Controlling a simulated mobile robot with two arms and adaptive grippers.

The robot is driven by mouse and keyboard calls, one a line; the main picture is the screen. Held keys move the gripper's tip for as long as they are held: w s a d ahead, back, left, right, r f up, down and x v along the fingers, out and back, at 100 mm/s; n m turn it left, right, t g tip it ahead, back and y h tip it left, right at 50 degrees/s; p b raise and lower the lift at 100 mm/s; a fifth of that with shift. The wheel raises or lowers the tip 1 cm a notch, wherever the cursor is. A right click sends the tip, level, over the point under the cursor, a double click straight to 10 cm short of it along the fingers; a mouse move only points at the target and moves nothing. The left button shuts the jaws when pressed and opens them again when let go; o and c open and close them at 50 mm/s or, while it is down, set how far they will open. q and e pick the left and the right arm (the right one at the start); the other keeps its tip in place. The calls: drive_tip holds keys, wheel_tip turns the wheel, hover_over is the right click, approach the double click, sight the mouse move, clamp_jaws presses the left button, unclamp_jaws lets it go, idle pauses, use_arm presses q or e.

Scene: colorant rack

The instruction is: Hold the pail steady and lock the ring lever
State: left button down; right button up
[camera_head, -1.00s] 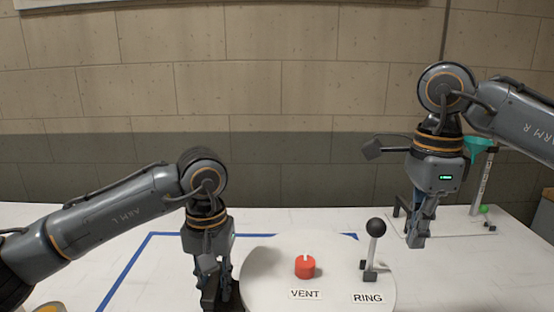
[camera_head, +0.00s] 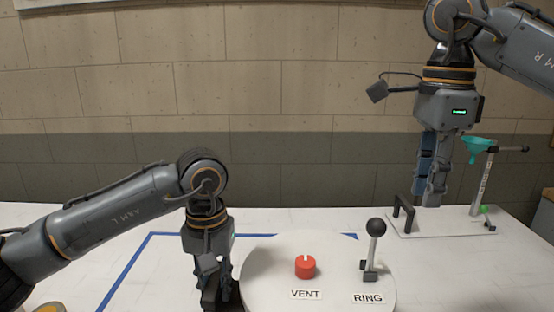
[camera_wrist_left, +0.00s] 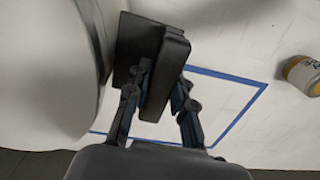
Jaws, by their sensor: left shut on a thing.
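The white pail (camera_head: 262,292) stands at the front of the table, its lid facing up. On the lid are a red VENT knob (camera_head: 305,266) and the ring lever (camera_head: 373,250), a grey stick with a black ball top. The lever stands nearly upright behind the RING label. My left gripper (camera_head: 213,296) is at the pail's left side. The left wrist view shows its fingers shut on a dark block-shaped handle (camera_wrist_left: 165,75) beside the pail wall (camera_wrist_left: 65,60). My right gripper (camera_head: 428,203) is raised behind and right of the lever, apart from it; its finger gap is unclear.
A stand with a teal funnel (camera_head: 477,147) and a dark bracket (camera_head: 404,213) is at the back right, close to my right gripper. Blue tape (camera_head: 130,262) marks the table left of the pail. A can (camera_wrist_left: 302,75) lies beyond the tape in the left wrist view.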

wheel_tip(320, 180, up, 3)
drive_tip(key=shift+f, duration=0.2)
drive_tip(key=shift+o, duration=0.7)
drive_tip(key=shift+r, duration=0.3)
drive_tip(key=o, duration=0.4)
drive_tip(key=shift+r, duration=0.25)
drive_tip(key=m+t, duration=0.2)
approach(378, 219)
drive_tip(key=shift+h, duration=0.3)
drive_tip(key=f, duration=0.3)
drive_tip(key=w+f, duration=0.1)
drive_tip(key=f, duration=0.3)
drive_tip(key=w+f, duration=0.1)
drive_tip(key=f, duration=0.3)
drive_tip(key=shift+f, duration=0.25)
clamp_jaws()
